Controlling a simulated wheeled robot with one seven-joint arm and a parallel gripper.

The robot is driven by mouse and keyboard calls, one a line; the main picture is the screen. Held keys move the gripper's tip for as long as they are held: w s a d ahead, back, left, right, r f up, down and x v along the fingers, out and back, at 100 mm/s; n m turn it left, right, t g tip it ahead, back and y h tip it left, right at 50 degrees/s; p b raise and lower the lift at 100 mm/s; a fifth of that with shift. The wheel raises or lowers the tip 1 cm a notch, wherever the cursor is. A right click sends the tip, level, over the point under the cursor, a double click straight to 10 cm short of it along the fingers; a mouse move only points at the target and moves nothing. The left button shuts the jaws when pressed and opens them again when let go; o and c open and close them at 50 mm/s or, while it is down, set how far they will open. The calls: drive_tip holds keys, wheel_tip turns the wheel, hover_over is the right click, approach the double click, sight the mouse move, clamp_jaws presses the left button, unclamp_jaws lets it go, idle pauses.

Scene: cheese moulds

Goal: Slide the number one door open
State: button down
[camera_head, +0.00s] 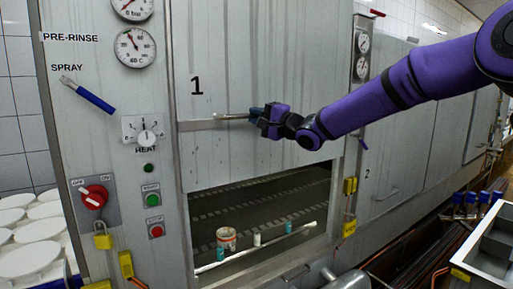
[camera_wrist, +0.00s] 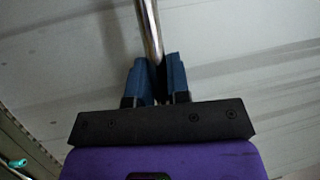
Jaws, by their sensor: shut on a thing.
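The number one door (camera_head: 263,80) is a grey metal panel marked "1" in the head view. It stands partly raised, with a dark opening (camera_head: 265,205) below its lower edge. A horizontal bar handle (camera_head: 228,116) crosses the door; it shows as a shiny metal bar in the wrist view (camera_wrist: 149,28). My gripper (camera_head: 254,114) is at the bar's right part. In the wrist view its two blue fingers (camera_wrist: 159,80) are shut on the bar, one on each side. The gripped part of the bar is partly hidden by the fingers.
A tin can (camera_head: 226,238) and small bottles stand at the opening's front edge. Left are a control panel with a red switch (camera_head: 93,197) and white round moulds (camera_head: 30,258). A second door (camera_head: 395,150) is right. A metal sink (camera_head: 490,250) stands at the lower right.

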wheel_tip(320, 180, up, 7)
drive_tip(key=shift+r, duration=0.1)
idle(0.4)
drive_tip(key=c, duration=1.1)
unclamp_jaws()
drive_tip(key=v, duration=1.1)
